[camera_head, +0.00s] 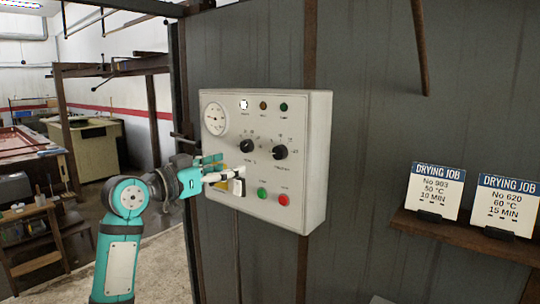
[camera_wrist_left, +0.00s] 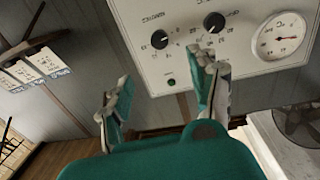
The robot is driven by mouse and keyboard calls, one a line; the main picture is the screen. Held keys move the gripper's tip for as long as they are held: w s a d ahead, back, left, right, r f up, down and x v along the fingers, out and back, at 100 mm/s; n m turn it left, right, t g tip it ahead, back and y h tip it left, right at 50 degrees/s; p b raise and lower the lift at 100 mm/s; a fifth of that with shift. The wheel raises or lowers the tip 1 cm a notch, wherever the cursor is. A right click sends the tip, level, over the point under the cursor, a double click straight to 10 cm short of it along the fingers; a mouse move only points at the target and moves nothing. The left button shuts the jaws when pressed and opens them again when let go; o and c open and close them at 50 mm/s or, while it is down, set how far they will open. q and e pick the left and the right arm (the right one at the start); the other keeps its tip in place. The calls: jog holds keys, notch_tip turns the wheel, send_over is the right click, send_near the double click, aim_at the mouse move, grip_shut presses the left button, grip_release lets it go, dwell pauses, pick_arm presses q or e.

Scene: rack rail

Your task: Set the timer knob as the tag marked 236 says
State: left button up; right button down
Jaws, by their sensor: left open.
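A pale control box hangs on the dark wall. Its right-hand black knob (camera_head: 280,152) is the timer knob by its place and faint lettering; it also shows in the left wrist view (camera_wrist_left: 160,39). Its exact setting is too small to read. The other black knob (camera_head: 247,146) sits to its left. My left gripper (camera_head: 226,176) is open and empty before the box's lower left, left of and below the timer knob. Its spread fingers also show in the left wrist view (camera_wrist_left: 165,70). Two readable tags are No 903 (camera_head: 434,190) and No 620 (camera_head: 505,205); I see no 236.
The control box (camera_head: 314,190) has a round gauge (camera_head: 215,118), small lamps, a green button (camera_head: 262,193) and a red button (camera_head: 283,199). A brown shelf (camera_head: 460,234) carries the tags. More cards (camera_wrist_left: 45,60) show in the wrist view, unreadable. Wall between box and shelf is clear.

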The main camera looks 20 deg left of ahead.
aim_at(277, 153)
pick_arm(q)
jog(key=p+x, duration=0.5)
jog(key=x, duration=1)
jog(key=shift+w, duration=0.1)
jog(key=shift+w+d, duration=0.25)
jog(key=shift+w, duration=0.2)
jog(key=shift+c, duration=0.4)
